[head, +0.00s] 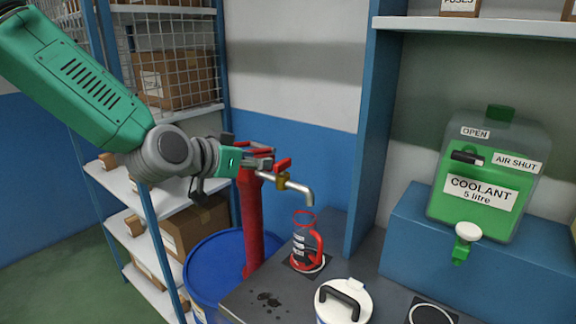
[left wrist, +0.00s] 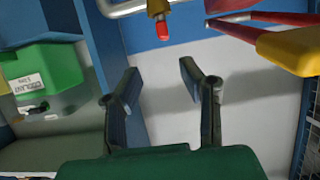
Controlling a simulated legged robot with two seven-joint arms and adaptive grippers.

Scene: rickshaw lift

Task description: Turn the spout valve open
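The spout valve is a brass body (head: 283,181) with a small red lever (head: 284,163) on the silver spout pipe (head: 301,190) of a red pump (head: 251,218). In the left wrist view the brass body (left wrist: 157,7) and the red lever tip (left wrist: 163,30) show at the top, beyond my fingertips. My left gripper (head: 268,157) is close to the left of the lever in the head view. In the left wrist view my left gripper (left wrist: 164,75) has its fingers apart, with nothing between them. My right gripper is not in view.
The pump stands on a blue drum (head: 205,262). A clear jug with a red handle (head: 307,245) stands below the spout. A white lidded pot (head: 343,301) and a green coolant tank (head: 485,190) are to the right. Shelves with boxes (head: 196,227) stand behind my left arm.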

